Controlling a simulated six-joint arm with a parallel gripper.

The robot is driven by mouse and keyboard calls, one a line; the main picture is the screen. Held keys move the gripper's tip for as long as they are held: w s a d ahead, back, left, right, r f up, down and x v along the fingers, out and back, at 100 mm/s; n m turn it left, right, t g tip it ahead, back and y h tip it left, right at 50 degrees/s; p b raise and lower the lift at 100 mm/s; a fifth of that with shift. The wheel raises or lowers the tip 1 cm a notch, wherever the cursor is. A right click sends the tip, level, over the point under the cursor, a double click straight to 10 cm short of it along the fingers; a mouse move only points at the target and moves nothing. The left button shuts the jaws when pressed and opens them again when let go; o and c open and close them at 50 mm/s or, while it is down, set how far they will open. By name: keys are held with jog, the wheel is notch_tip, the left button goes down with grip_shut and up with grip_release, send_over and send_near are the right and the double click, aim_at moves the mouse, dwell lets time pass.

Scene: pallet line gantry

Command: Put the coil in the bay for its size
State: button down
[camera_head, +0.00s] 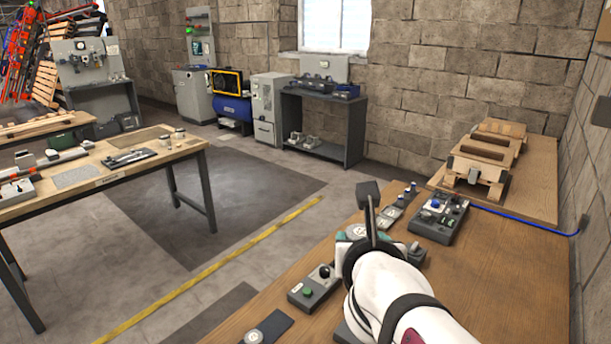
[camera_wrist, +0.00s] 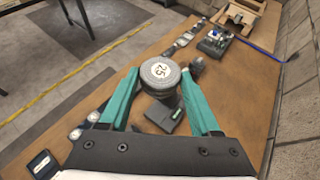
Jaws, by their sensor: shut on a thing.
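The coil (camera_wrist: 160,72) is a short dark grey cylinder with a white label reading "25" on top. It sits between the teal fingertips of my gripper (camera_wrist: 160,78), which is shut on it. In the head view the coil's pale top (camera_head: 357,231) shows just beyond my dark wrist, with teal finger parts beside it; the rest is mostly hidden. The coil appears upright above the bench. Wooden cradles (camera_head: 478,165) stand on a board at the bench's far right end, beyond my gripper. They also show in the wrist view (camera_wrist: 240,17). I cannot read any size marks on them.
A box with a blue knob (camera_head: 438,217) stands between my gripper and the cradles. A blue cable (camera_head: 525,215) runs right to the wall. The bench's right side is clear.

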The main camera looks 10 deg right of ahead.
jog(key=w+d+f+n+y, duration=0.2)
jog(key=d+f, duration=0.5)
jog(key=d, duration=0.3)
jog(key=w+d+f+n+y, duration=0.1)
jog(key=w+d+f+y, duration=0.1)
jog(key=d+f, duration=0.7)
jog(key=s+d+f+n+y, duration=0.1)
jog(key=s+d+f, duration=0.4)
jog(key=d+f, duration=0.7)
jog(key=x, duration=0.4)
jog(key=a+x, duration=0.1)
jog(key=x, duration=0.3)
jog(key=s+a+f+x, duration=0.1)
jog(key=x, duration=0.3)
jog(key=shift+a, duration=0.25)
notch_tip(320, 180, down, 3)
jog(key=shift+w, duration=0.1)
jog(key=shift+f, duration=0.35)
